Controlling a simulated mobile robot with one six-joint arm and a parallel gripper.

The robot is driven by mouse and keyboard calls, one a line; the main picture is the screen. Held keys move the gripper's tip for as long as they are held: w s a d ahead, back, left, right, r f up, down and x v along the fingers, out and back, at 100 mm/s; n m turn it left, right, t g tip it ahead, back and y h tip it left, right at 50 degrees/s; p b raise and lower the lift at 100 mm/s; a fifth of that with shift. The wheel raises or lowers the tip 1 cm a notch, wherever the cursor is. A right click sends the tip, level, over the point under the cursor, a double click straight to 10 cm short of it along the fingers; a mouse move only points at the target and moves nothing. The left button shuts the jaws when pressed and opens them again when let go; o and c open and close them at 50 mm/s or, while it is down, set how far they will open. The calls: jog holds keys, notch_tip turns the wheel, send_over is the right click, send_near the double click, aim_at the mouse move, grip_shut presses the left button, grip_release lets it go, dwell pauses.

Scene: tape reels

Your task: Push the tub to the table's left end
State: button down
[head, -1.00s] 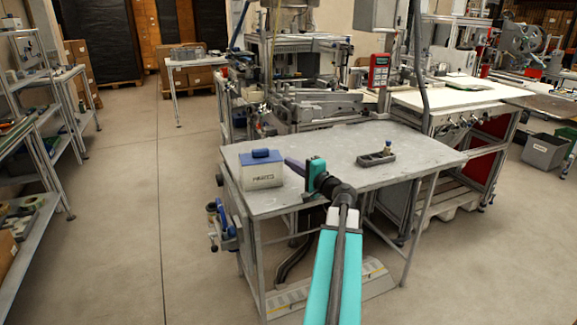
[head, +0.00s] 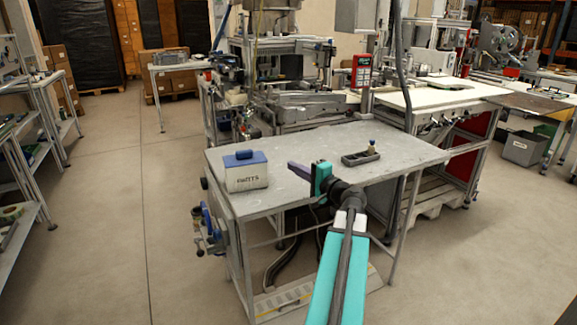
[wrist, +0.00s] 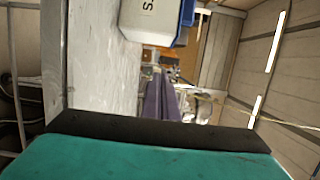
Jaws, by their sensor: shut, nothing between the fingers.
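The tub (head: 246,176) is a white box with a blue lid and dark lettering. It stands upright near the left end of the grey table (head: 330,150) in the head view. It also shows at the top of the wrist view (wrist: 150,20), cut off by the frame edge. My gripper (head: 291,165) has purple fingers, shut and empty, over the table to the right of the tub. There is a gap between the fingertips and the tub. The fingers also show in the wrist view (wrist: 160,98), pointing away from the camera.
A dark grey tray (head: 360,158) with a small blue-topped item (head: 372,146) sits on the table right of my gripper. Blue and grey fittings (head: 208,228) hang off the table's left side. The tabletop between tub and tray is otherwise bare.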

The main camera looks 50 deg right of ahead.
jog(key=shift+v, duration=2.4)
